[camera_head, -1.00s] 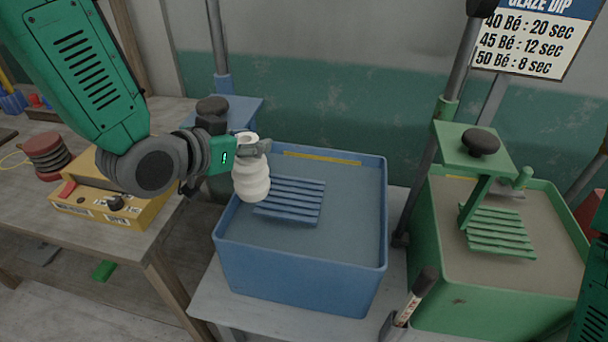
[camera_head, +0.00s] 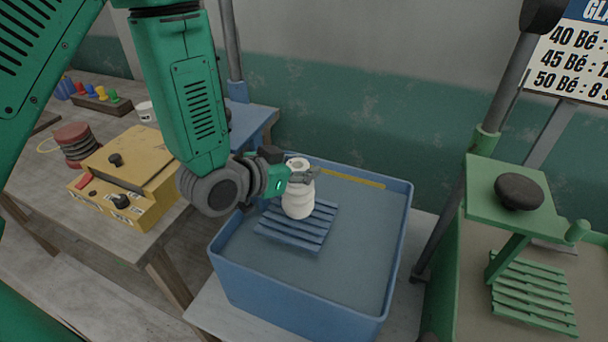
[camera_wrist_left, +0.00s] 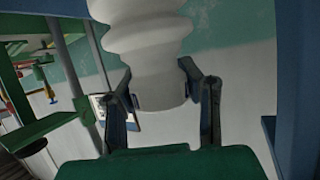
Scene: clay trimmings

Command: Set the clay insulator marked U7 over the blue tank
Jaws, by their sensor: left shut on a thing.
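The white ribbed clay insulator (camera_head: 298,200) is over the blue tank (camera_head: 300,297), above or on its slatted blue rack (camera_head: 312,237); I cannot tell if it touches the slats. My left gripper (camera_head: 303,176) is shut on the insulator near its upper end. In the left wrist view the insulator (camera_wrist_left: 155,60) fills the middle, between the two fingers (camera_wrist_left: 160,95). No U7 mark is readable. The tank holds flat grey liquid. My right gripper is not in view.
A green tank with a green slatted rack (camera_head: 533,290) and a green lever plate (camera_head: 510,200) stands to the right. A yellow box (camera_head: 130,165) and stacked reddish discs (camera_head: 75,143) are on the wooden table at left. A yellow strip (camera_head: 350,177) lies along the blue tank's back.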

